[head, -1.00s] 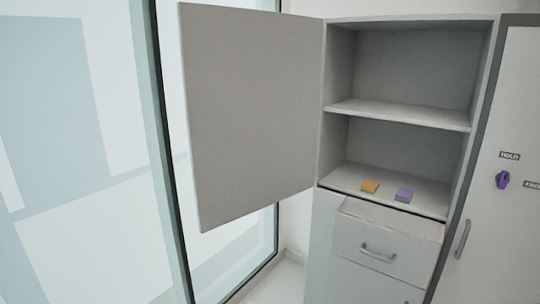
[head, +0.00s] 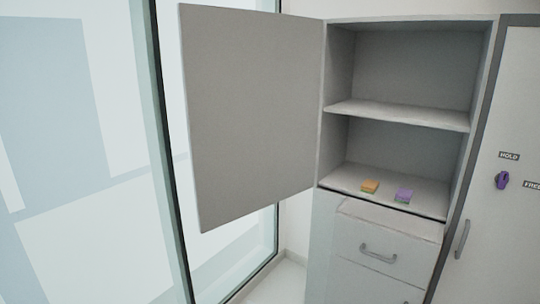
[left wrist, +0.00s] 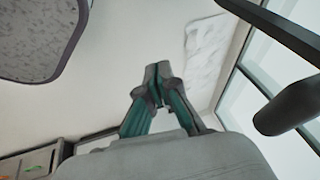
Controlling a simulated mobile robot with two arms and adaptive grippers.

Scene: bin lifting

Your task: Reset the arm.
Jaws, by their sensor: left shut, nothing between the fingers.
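My left gripper (left wrist: 158,88) shows in the left wrist view, its fingertips together with nothing between them. It points toward a pale wall and ceiling area, clear of any object. Neither gripper shows in the head view. There, a grey cabinet (head: 325,110) stands with its upper door (head: 255,110) swung open to the left. On its lower shelf lie an orange sponge-like block (head: 369,186) and a purple one (head: 403,195).
Below the shelf is a drawer (head: 385,235) with a handle. At right is a white door with a purple knob (head: 502,180) marked HOLD. A glass wall (head: 80,150) fills the left. In the wrist view, dark bars (left wrist: 285,35) cross the upper right.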

